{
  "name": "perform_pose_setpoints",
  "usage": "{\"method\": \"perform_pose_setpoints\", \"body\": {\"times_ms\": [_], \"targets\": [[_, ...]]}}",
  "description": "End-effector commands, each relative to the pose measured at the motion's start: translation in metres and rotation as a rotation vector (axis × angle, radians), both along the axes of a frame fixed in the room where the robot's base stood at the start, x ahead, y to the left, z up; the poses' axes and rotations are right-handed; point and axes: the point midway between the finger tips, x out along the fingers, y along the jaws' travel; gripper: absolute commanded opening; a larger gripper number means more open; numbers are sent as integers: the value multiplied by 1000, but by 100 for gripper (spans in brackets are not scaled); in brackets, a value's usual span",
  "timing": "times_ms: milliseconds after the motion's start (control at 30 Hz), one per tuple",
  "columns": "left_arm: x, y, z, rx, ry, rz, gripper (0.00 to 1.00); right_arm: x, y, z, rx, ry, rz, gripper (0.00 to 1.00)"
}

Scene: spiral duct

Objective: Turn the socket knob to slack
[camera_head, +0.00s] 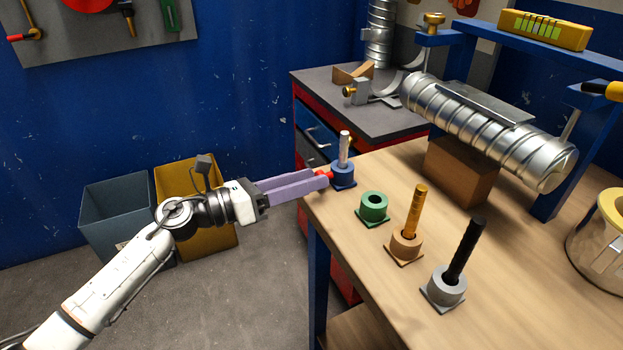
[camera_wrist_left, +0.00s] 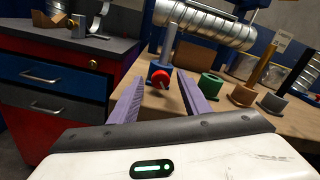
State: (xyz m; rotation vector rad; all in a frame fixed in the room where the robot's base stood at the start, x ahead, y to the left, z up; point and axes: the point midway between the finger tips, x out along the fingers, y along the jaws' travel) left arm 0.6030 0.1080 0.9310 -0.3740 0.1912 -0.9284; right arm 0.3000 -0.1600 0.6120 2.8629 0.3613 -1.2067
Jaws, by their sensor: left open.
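A blue socket (camera_head: 344,178) stands at the left edge of the wooden bench with a silver rod (camera_head: 344,148) upright in it. Its red knob (camera_head: 323,174) sticks out toward my left gripper. My left gripper (camera_head: 322,181) has long purple fingers. In the left wrist view the fingers are spread, with the red knob (camera_wrist_left: 160,79) showing between their tips and the blue socket (camera_wrist_left: 158,68) behind it. I cannot tell whether a finger touches the knob. My right gripper is not in view.
Green (camera_head: 374,207), tan (camera_head: 405,246) and grey (camera_head: 443,288) sockets stand along the bench edge; the tan and grey hold rods. A spiral duct (camera_head: 480,125) lies behind over a wooden block (camera_head: 460,170). A red and blue cabinet (camera_head: 312,125) stands beyond the bench. Two bins (camera_head: 115,215) stand on the floor.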

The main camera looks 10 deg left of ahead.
Motion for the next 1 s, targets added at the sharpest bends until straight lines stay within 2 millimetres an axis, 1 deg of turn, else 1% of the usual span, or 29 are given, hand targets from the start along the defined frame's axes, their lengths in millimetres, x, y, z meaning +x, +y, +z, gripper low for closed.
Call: {"method": "perform_pose_setpoints", "body": {"times_ms": [33, 200, 300, 433, 600, 867, 933, 1000], "targets": [[-6, 9, -3, 3, 1, 1, 43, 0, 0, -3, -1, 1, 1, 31], [-27, 37, -4, 4, 3, 1, 43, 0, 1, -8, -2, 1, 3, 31], [-38, 51, -3, 4, 2, -1, 43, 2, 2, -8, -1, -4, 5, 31], [-47, 64, -2, 2, 1, 0, 43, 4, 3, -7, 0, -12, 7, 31], [-52, 70, 0, 0, 0, -1, 43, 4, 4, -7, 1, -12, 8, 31], [-52, 70, 0, -2, 2, -1, 43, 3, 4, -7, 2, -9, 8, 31], [-53, 68, -3, -34, 25, 8, 43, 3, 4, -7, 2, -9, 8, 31], [-56, 64, -9, -131, 93, 35, 43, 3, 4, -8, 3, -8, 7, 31]]}}
